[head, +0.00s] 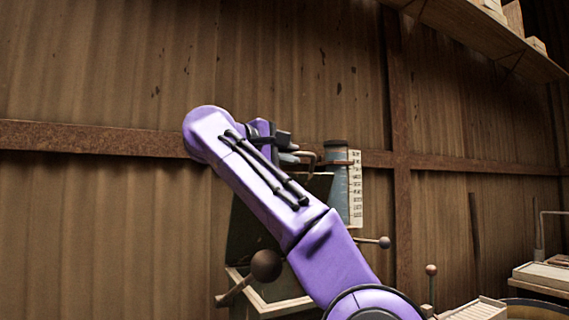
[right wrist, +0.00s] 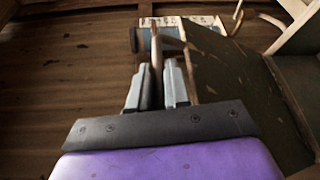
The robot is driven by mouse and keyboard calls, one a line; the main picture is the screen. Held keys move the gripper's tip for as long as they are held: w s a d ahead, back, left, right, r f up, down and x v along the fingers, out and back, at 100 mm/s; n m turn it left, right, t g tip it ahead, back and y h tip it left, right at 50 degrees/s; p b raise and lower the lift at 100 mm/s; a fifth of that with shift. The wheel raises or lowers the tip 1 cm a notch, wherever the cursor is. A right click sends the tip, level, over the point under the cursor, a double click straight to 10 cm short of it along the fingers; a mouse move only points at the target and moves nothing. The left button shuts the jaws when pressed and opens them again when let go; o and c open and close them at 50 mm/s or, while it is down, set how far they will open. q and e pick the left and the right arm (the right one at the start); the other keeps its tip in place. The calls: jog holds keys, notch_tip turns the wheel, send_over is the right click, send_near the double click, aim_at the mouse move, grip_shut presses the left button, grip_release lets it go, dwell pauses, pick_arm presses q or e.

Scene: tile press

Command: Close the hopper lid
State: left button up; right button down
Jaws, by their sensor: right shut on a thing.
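My right gripper (head: 290,147) is at the top of the press, largely hidden behind my purple forearm in the head view. In the right wrist view, my right gripper (right wrist: 159,82) has its grey fingers close together on a thin brown handle (right wrist: 157,45). A dark green, worn panel (right wrist: 228,85), which looks like the hopper lid, lies just right of the fingers. In the head view a dark panel (head: 319,187) shows beneath the gripper; my arm hides much of it, so its exact angle cannot be told. My left gripper is out of view.
A blue column (head: 338,187) with a white scale (head: 355,188) stands right of the gripper. A round dark knob (head: 266,265) and a smaller knob (head: 384,243) stick out lower down. A corrugated wall (head: 90,70) is behind; a shelf (head: 480,35) hangs upper right.

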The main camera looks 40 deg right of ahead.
dwell(0.3)
jog(key=c, duration=1.2)
grip_release()
jog(key=shift+d, duration=0.15)
jog(key=shift+o, duration=0.2)
jog(key=s+a, duration=0.1)
jog(key=a, duration=0.9)
jog(key=shift+a+r, duration=0.2)
jog(key=shift+a, duration=0.05)
